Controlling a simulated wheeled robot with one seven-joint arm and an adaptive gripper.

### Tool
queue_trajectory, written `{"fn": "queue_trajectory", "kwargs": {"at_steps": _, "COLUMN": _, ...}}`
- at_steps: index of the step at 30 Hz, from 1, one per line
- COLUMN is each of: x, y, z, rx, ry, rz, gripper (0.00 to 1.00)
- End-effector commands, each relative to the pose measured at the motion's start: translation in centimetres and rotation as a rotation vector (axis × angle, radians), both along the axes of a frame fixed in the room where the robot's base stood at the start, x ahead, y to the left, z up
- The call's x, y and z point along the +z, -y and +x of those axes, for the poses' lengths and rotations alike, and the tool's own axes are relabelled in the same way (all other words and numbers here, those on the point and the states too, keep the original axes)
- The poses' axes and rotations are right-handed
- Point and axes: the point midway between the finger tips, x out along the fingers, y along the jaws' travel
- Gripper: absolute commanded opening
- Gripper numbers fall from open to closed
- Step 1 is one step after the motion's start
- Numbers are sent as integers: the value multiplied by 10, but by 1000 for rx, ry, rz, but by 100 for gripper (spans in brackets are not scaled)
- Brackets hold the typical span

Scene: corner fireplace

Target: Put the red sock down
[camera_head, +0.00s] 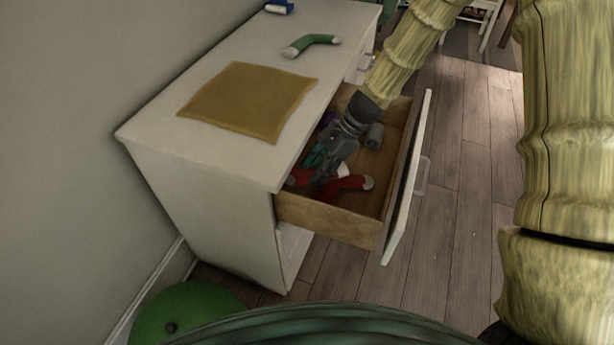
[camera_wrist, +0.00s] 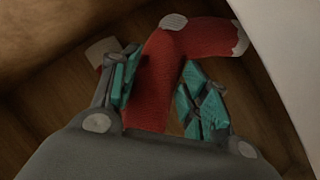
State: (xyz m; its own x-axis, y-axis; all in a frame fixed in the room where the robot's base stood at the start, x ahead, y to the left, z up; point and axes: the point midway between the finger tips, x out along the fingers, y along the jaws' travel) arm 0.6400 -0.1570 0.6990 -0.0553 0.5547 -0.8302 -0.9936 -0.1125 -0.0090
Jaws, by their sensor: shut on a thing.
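My gripper (camera_head: 317,160) is down inside the open drawer. In the wrist view, its teal-padded fingers (camera_wrist: 157,85) lie on either side of a red sock (camera_wrist: 190,40) with white patches, and it is shut on it. The sock bends to the right beyond the fingers. In the head view, the red sock (camera_head: 347,187) shows below the gripper, low in the drawer. Another red and white piece (camera_head: 299,177) lies at its left; I cannot tell whether it is a separate sock. My gripper hides part of the red cloth.
The drawer (camera_head: 330,219) is pulled out of a white dresser (camera_head: 215,190). A grey roll (camera_head: 374,137) and something purple (camera_head: 327,119) lie in it. A mustard cloth (camera_head: 245,99) and a green sock (camera_head: 312,43) lie on top, with bare white surface around them.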

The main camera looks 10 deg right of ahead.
Motion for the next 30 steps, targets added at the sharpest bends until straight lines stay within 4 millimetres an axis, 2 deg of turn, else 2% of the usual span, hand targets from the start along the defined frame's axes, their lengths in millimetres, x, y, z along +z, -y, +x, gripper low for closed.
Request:
{"fn": "queue_trajectory", "kwargs": {"at_steps": 3, "x": -10, "y": -16, "z": -3, "rx": 3, "ry": -2, "rz": 0, "gripper": 31}}
{"fn": "queue_trajectory", "kwargs": {"at_steps": 8, "x": -23, "y": -29, "z": -4, "rx": 1, "ry": 0, "rz": 0, "gripper": 31}}
{"fn": "queue_trajectory", "kwargs": {"at_steps": 25, "x": -29, "y": -29, "z": -4, "rx": -1, "ry": -1, "rz": 1, "gripper": 31}}
{"fn": "queue_trajectory", "kwargs": {"at_steps": 26, "x": -30, "y": -29, "z": -3, "rx": 0, "ry": 0, "rz": 1, "gripper": 47}}
{"fn": "queue_trajectory", "kwargs": {"at_steps": 27, "x": -29, "y": -29, "z": -3, "rx": 0, "ry": 0, "rz": 0, "gripper": 54}}
{"fn": "queue_trajectory", "kwargs": {"at_steps": 29, "x": -29, "y": -29, "z": -3, "rx": 0, "ry": 0, "rz": 0, "gripper": 65}}
{"fn": "queue_trajectory", "kwargs": {"at_steps": 30, "x": -29, "y": -29, "z": -3, "rx": 0, "ry": 0, "rz": 0, "gripper": 67}}
